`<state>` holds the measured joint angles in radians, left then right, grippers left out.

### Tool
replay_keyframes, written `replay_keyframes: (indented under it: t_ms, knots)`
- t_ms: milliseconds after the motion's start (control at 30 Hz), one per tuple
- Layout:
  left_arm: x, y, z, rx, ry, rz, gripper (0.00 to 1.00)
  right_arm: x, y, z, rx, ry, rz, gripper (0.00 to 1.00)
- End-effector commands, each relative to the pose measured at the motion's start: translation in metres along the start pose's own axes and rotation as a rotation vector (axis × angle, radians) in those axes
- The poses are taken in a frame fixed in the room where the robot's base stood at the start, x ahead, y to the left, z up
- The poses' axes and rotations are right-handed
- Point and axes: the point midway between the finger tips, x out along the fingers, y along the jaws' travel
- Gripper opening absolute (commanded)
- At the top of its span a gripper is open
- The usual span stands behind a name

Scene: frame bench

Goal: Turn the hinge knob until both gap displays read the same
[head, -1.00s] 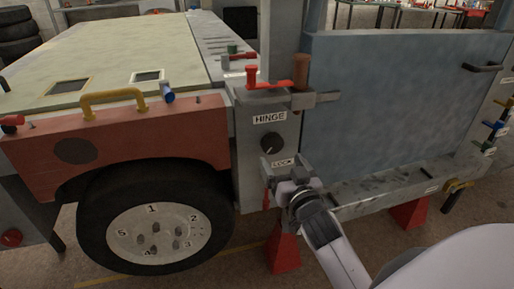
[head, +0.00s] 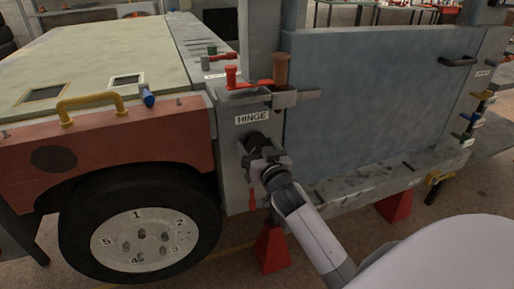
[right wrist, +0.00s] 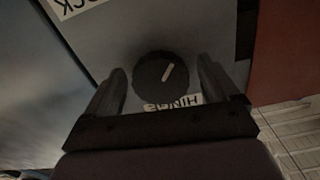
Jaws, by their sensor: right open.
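The hinge knob (right wrist: 162,75) is a round black knob with a pale pointer line, on a grey post below the HINGE label (head: 252,118). In the right wrist view the pointer slants up to the right and that label is upside down. My right gripper (head: 260,149) is at the knob and covers most of it in the head view. In the right wrist view its open fingers stand on either side of the knob, with gaps visible. No gap reading is legible; two small framed dark panels (head: 127,80) lie on the pale hood. My left gripper is not in view.
A red lever (head: 247,83) and a brown cylinder (head: 281,70) stand above the knob. The blue-grey door panel (head: 370,105) is to the right, the wheel (head: 138,240) to the left. Red stands (head: 271,250) are below. A LOCK label (right wrist: 76,7) is partly visible.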

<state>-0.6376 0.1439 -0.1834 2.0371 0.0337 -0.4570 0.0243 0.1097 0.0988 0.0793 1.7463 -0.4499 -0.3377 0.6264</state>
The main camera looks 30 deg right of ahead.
Motion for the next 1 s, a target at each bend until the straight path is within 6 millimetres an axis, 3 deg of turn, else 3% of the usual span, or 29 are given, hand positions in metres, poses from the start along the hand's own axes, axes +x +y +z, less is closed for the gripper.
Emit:
replay_keyframes:
  t_ms: [33,67,200,233,633,1000]
  knots:
    - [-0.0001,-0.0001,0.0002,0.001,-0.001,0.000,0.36,-0.0001,0.0001,0.0000,0.000,0.000,0.000,0.88]
    - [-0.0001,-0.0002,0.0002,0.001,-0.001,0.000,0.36,-0.0001,0.0001,0.0000,0.000,0.000,0.000,0.82]
    - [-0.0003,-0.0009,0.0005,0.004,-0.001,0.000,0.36,-0.0002,0.0001,-0.0001,0.000,0.000,0.000,0.36]
    - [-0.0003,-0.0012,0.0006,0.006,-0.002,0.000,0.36,-0.0001,0.0001,-0.0001,0.000,0.000,0.000,0.32]
    - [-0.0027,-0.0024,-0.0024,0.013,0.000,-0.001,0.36,0.0000,0.0003,-0.0010,-0.048,-0.001,0.001,0.32]
    - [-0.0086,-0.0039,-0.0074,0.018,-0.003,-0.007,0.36,0.0002,0.0018,-0.0024,-0.302,-0.001,0.002,0.32]
